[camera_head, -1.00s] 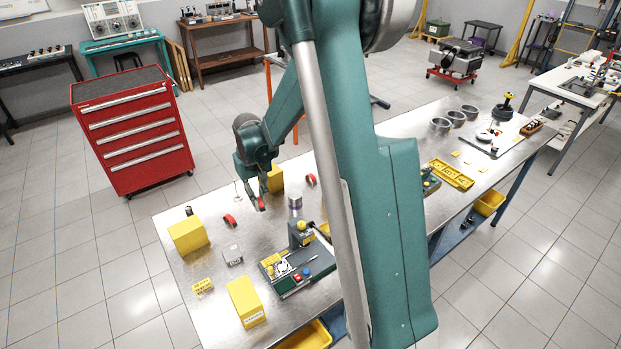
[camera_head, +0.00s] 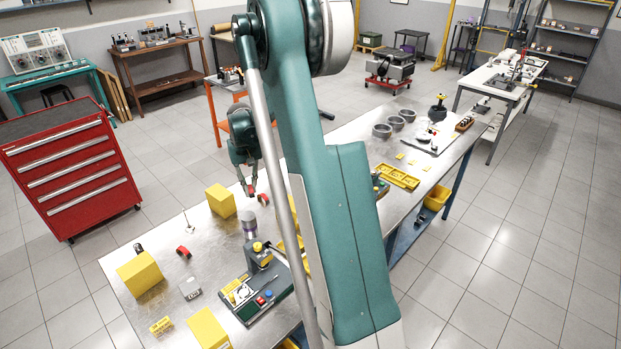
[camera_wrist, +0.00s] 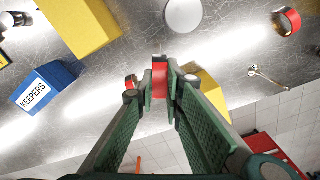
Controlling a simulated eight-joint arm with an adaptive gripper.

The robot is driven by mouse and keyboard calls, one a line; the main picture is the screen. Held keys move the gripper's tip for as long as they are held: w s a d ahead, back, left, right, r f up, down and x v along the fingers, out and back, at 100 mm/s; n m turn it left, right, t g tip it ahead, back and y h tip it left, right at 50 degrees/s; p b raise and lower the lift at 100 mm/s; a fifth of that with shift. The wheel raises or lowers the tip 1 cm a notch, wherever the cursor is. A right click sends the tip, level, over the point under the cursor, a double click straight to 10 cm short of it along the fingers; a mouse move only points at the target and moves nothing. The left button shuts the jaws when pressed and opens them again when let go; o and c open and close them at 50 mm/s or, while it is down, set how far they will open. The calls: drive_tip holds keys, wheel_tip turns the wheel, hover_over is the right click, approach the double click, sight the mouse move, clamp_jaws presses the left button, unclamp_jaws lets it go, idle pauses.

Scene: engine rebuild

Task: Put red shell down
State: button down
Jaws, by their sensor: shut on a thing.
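My gripper (camera_head: 249,188) is shut on a red shell (camera_wrist: 160,79), a curved red piece pinched between the green fingertips in the wrist view. In the head view it hangs over the far edge of the metal table. A second red shell (camera_head: 263,199) lies just right of and below my gripper; in the wrist view it shows partly behind the left finger (camera_wrist: 131,82). A third red shell (camera_head: 184,252) lies farther left on the table and shows at the upper right in the wrist view (camera_wrist: 288,22). The gap under the held shell is unclear.
A yellow block (camera_head: 220,201) stands left of my gripper. A blue KEEPERS box (camera_wrist: 45,86) shows in the wrist view. A thin-stemmed metal piece (camera_head: 187,220) is at left. Bare metal lies between.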

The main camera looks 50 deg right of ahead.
drive_tip(key=s+d+r+m, duration=0.2)
drive_tip(key=d, duration=1.2)
drive_tip(key=s+d+r+m, duration=0.2)
drive_tip(key=d, duration=1.3)
drive_tip(key=shift+s+d+r, duration=0.15)
drive_tip(key=shift+s+r, duration=0.15)
drive_tip(key=shift+f+p, duration=0.35)
drive_tip(key=shift+f, duration=2.8)
drive_tip(key=shift+f, duration=0.1)
drive_tip(key=shift+f, duration=1.8)
drive_tip(key=shift+f, duration=0.1)
